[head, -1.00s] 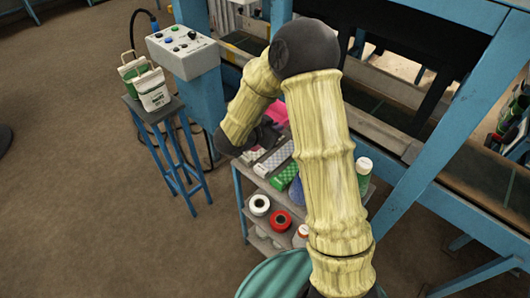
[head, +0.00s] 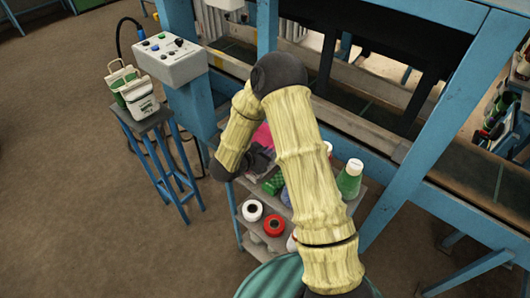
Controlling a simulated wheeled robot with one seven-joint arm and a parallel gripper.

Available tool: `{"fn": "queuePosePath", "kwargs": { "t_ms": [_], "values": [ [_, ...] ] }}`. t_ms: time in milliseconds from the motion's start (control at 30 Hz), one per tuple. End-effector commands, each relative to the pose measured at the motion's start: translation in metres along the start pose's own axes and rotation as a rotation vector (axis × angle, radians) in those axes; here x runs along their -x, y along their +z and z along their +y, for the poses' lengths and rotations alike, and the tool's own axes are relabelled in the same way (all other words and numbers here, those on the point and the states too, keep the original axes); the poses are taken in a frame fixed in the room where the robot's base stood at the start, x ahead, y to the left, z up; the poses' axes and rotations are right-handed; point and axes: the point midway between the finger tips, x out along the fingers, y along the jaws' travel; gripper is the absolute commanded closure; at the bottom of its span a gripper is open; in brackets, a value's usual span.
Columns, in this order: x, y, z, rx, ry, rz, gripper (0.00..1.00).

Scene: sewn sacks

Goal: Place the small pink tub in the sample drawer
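A bright pink thing (head: 262,136) shows at the back of the shelf unit, partly behind my arm; I cannot tell whether it is the small pink tub. No sample drawer can be made out. My arm reaches up and bends down toward the left over the shelf unit (head: 222,222). Its dark lower joint hangs above the left part of the top shelf.
A green and white cone (head: 349,178) stands on the right of the top shelf. White (head: 252,210) and red (head: 274,225) spools sit lower. A blue stool (head: 146,117) with small sacks (head: 139,97), a control box (head: 170,58) and a blue frame (head: 438,125) stand around. Floor at left is clear.

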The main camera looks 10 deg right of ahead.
Motion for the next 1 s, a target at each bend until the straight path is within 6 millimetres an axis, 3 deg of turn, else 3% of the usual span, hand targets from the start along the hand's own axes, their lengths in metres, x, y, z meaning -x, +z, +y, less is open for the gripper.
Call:
{"fn": "queuePosePath", "kwargs": {
  "t_ms": [467, 500, 600, 1000],
  "values": [
    [-0.0049, 0.0092, 0.0008, 0.000, -0.001, 0.001, 1.00],
    [-0.0044, 0.0084, 0.0008, 0.000, -0.001, 0.000, 0.89],
    [-0.0044, 0.0084, 0.0008, 0.000, -0.001, 0.000, 0.75],
    [0.0024, 0.0064, -0.0005, 0.001, -0.004, 0.000, 0.75]
  ]
}}
